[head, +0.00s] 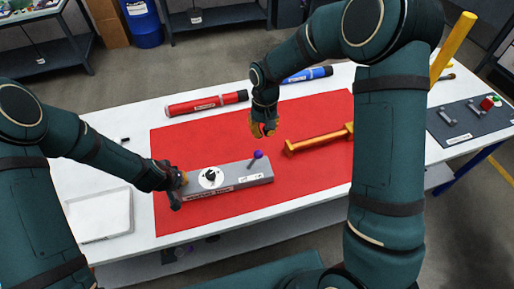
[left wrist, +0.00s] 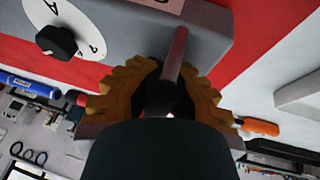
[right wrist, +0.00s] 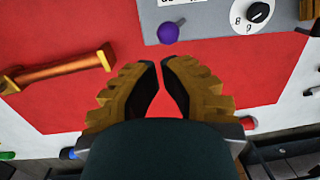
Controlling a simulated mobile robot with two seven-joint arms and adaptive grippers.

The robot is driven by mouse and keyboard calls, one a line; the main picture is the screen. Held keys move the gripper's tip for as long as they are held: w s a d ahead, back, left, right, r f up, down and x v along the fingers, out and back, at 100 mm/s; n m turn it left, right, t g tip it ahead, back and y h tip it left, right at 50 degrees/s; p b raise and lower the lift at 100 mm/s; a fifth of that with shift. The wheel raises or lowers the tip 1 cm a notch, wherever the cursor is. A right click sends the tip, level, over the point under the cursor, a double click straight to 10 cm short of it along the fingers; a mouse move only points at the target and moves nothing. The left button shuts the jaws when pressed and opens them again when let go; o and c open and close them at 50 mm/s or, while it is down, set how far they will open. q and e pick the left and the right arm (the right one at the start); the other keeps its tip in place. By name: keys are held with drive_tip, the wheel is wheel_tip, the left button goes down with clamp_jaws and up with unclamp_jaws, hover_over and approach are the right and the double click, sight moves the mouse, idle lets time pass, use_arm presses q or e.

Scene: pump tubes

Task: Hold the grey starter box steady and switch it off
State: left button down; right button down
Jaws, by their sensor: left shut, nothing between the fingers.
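The grey starter box (head: 228,178) lies on the red mat. Its white dial has a black knob (head: 210,175), also visible in the left wrist view (left wrist: 57,42). A lever with a purple knob (head: 257,154) stands near the box's right end; the knob also shows in the right wrist view (right wrist: 168,33). My left gripper (head: 180,180) is at the box's left end.
An orange handled bar (head: 318,140) lies right of the box. A red tube (head: 205,103) and a blue tube (head: 307,75) lie at the back. A white tray (head: 100,214) is at the left. The red mat (head: 290,185) is bare in front right.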

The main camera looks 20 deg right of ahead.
sight(253, 161)
drive_tip(key=w+d+f+m+g+y, duration=0.1)
drive_tip(key=w+d+f+m+y, duration=0.3)
drive_tip(key=d, duration=0.6)
drive_tip(key=w+m+y, duration=0.2)
drive_tip(key=m+y, duration=0.1)
drive_tip(key=shift+w, duration=0.2)
drive_tip(key=shift+a, duration=0.1)
drive_tip(key=s+a+f, duration=0.1)
drive_tip(key=a+f, duration=0.1)
drive_tip(key=s+a+f, duration=0.1)
drive_tip(key=a+f, duration=0.1)
drive_tip(key=a, duration=0.1)
drive_tip(key=s+a+f, duration=0.2)
drive_tip(key=shift+a+f, duration=0.3)
drive_tip(key=shift+f, duration=0.05)
drive_tip(key=shift+s+a+r, duration=0.2)
drive_tip(key=shift+s+a, duration=0.15)
drive_tip(key=shift+s, duration=0.2)
drive_tip(key=shift+a+r+h, duration=0.2)
drive_tip(key=shift+h, duration=0.1)
